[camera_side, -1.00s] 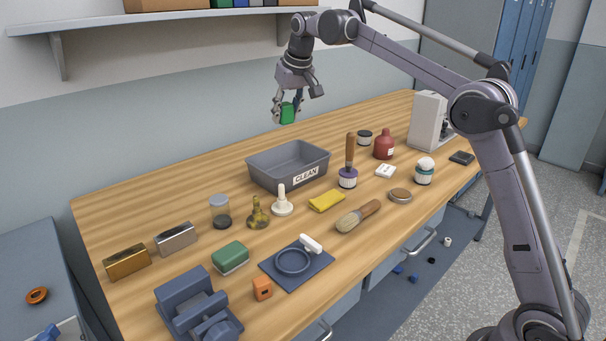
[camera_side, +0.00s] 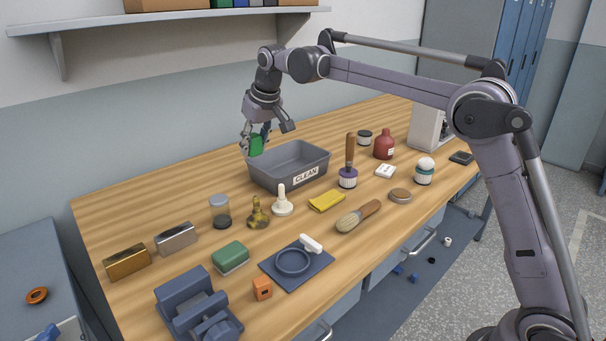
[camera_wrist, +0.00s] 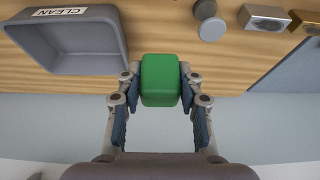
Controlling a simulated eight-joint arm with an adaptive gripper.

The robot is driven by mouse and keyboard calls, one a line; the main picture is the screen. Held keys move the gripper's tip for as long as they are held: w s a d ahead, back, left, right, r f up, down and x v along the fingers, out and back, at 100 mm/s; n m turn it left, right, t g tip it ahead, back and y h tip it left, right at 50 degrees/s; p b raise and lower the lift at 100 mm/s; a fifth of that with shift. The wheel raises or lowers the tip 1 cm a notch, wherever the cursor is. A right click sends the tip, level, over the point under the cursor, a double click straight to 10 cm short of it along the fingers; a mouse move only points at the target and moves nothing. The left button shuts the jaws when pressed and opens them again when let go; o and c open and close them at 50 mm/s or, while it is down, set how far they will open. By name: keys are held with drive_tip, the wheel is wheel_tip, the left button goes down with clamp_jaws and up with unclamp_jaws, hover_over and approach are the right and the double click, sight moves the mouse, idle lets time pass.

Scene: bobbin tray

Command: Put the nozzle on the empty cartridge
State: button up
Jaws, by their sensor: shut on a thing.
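My gripper (camera_side: 256,150) is shut on a green block (camera_wrist: 160,80), held above the table just left of the grey tray's back corner. In the wrist view the block sits between both fingers. A white piece with a narrow upright tip and round base (camera_side: 282,203) stands on the table in front of the tray; it may be the nozzle, but I cannot be sure. I cannot tell which thing is the empty cartridge. A clear jar with a grey lid (camera_side: 220,212) and an olive-coloured flask (camera_side: 257,214) stand left of the white piece.
The grey tray labelled CLEAN (camera_side: 262,174) looks empty. Gold (camera_side: 127,262) and silver (camera_side: 176,238) blocks, a green-topped block (camera_side: 231,257), a blue fixture (camera_side: 192,305) and a brush (camera_side: 357,217) lie forward. The table's back left is clear.

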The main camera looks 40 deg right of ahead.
hover_over(217, 197)
drive_tip(key=s, duration=0.1)
wheel_tip(217, 197, down, 6)
drive_tip(key=shift+s+f, duration=0.1)
drive_tip(key=shift+s, duration=0.05)
drive_tip(key=shift+f, duration=2)
drive_tip(key=shift+f, duration=0.1)
drive_tip(key=o, duration=1.1)
drive_tip(key=shift+o, duration=0.2)
